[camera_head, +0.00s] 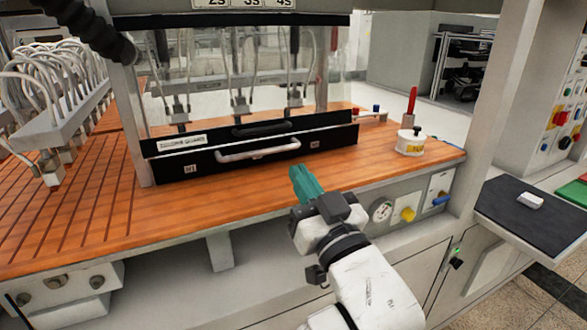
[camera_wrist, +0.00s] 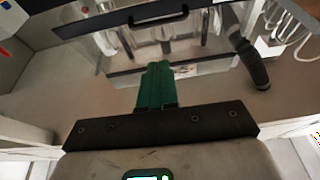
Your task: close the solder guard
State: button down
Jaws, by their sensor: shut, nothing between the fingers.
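The solder guard is a clear panel (camera_head: 215,80) with a black lower bar (camera_head: 205,137). The bar carries a pale label and a black handle (camera_head: 262,128). A black front with a silver handle (camera_head: 258,149) sits directly below the bar, with no clear gap visible between them. In the wrist view, a black handle (camera_wrist: 158,18) shows at the top, beyond the fingers. My gripper (camera_head: 301,172) is shut and empty, its green fingers together, in front of and right of the silver handle, apart from it. The fingers also show in the wrist view (camera_wrist: 157,68).
The wooden bench top (camera_head: 370,165) is mostly clear right of the guard. A white round pot (camera_head: 410,143) with a red upright piece stands there. Gauges and knobs (camera_head: 407,214) line the bench front. White cables (camera_head: 60,75) fill a rack at the left.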

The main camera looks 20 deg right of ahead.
notch_tip(320, 180, up, 6)
jog(key=g+b, duration=0.1)
jog(key=g, duration=0.1)
jog(key=g+p, duration=0.1)
jog(key=g, duration=0.1)
send_near(266, 131)
jog(key=w+r, duration=0.3)
jog(key=r, duration=0.1)
jog(key=shift+w+d+f, duration=0.1)
jog(key=shift+w+f, duration=0.7)
jog(key=shift+w, duration=0.15)
jog(key=shift+w+d+f, duration=0.1)
jog(key=shift+w+f, duration=0.65)
jog(key=shift+w, duration=0.2)
jog(key=shift+w+a, duration=0.1)
jog(key=w, duration=0.1)
jog(key=w+f, duration=0.2)
jog(key=w, duration=0.1)
jog(key=shift+w, duration=0.1)
jog(key=shift+r, duration=0.15)
